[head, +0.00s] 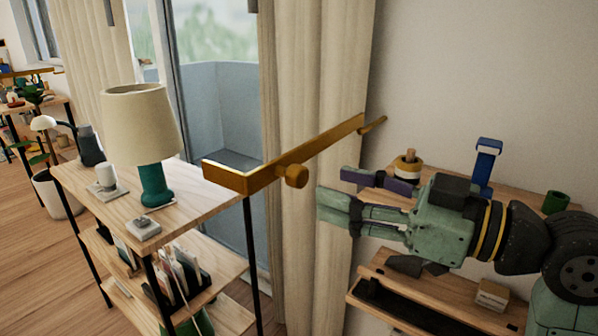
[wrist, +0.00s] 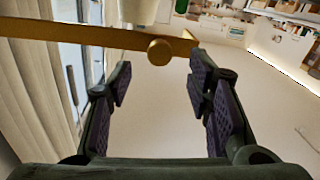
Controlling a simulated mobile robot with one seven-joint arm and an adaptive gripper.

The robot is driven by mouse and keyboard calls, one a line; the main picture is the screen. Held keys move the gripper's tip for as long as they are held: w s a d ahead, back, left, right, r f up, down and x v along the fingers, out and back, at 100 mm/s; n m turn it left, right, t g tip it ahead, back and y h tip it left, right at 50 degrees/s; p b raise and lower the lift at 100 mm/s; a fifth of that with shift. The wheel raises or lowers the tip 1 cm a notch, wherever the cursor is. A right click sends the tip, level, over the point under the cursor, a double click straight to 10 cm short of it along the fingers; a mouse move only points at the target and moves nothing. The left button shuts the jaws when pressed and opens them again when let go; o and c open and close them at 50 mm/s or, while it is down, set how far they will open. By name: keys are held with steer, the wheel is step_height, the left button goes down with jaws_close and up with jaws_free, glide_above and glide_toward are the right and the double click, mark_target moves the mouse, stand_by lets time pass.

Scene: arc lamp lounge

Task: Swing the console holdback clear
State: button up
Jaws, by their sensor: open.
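The brass holdback (head: 325,149) is a flat bar with an angled end at left. It stands out from the wall in front of the beige curtain (head: 312,90). Its round knob (head: 293,175) sticks out on the near side. My gripper (head: 333,190) is open to the right of the knob, its fingertips pointing at it and apart from it. In the wrist view the bar (wrist: 90,37) crosses the top. The knob (wrist: 159,51) shows beyond the gap between my open fingers (wrist: 160,78), with nothing between the pads.
A wooden console (head: 215,192) at left holds a green lamp (head: 150,135), a candle and small items. A wall shelf (head: 525,195) near my arm carries a blue stand (head: 486,165), a wooden-topped jar (head: 407,167) and a green cup (head: 556,202). A lower shelf (head: 440,290) holds a small box.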

mark_target(304, 179)
steer(key=p+x, duration=0.1)
steer(key=x, duration=0.6)
steer(key=shift+w+a, duration=0.1)
steer(key=shift+a, duration=0.1)
steer(key=shift+c, duration=0.3)
jaws_close()
stand_by(0.3)
